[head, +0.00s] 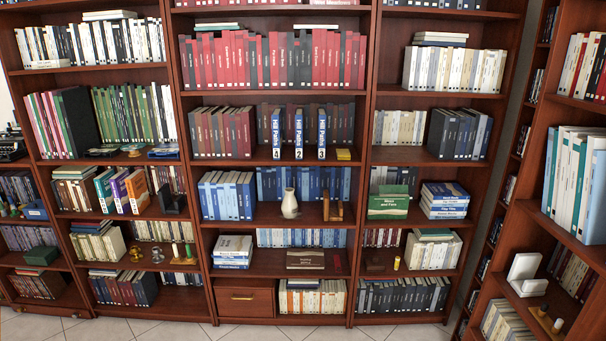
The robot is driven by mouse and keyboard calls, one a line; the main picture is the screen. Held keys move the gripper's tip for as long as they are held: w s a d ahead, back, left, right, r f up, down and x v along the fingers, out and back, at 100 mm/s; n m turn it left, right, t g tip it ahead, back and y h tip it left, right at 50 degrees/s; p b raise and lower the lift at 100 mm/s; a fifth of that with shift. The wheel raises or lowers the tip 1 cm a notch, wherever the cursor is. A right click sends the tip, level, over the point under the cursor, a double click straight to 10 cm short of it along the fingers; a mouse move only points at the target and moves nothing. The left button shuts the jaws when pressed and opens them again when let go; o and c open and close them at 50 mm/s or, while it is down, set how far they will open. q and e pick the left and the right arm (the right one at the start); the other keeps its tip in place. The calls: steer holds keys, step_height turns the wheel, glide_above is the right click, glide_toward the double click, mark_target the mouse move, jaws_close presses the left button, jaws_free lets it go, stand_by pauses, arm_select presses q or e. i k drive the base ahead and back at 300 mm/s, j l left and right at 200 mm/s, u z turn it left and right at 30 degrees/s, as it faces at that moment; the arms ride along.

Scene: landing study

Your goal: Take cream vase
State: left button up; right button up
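The cream vase (290,204) stands upright on a shelf of the middle bookcase in the head view. It has a narrow neck and a rounder body. A row of blue books is behind it, and it stands apart from the blue books to its left. Neither of my grippers shows in this view.
Brown wooden bookends (333,208) stand just right of the vase. Blue-and-white books (227,196) fill the shelf's left part. The shelf board above holds numbered blue binders (299,134). A side bookcase (570,180) juts forward at right. The tiled floor (180,330) shows below.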

mark_target(290, 207)
steer(key=i+z, duration=0.2)
steer(key=i, duration=0.65)
steer(key=i+j+z, duration=0.2)
steer(key=i, duration=0.65)
steer(key=l, duration=0.05)
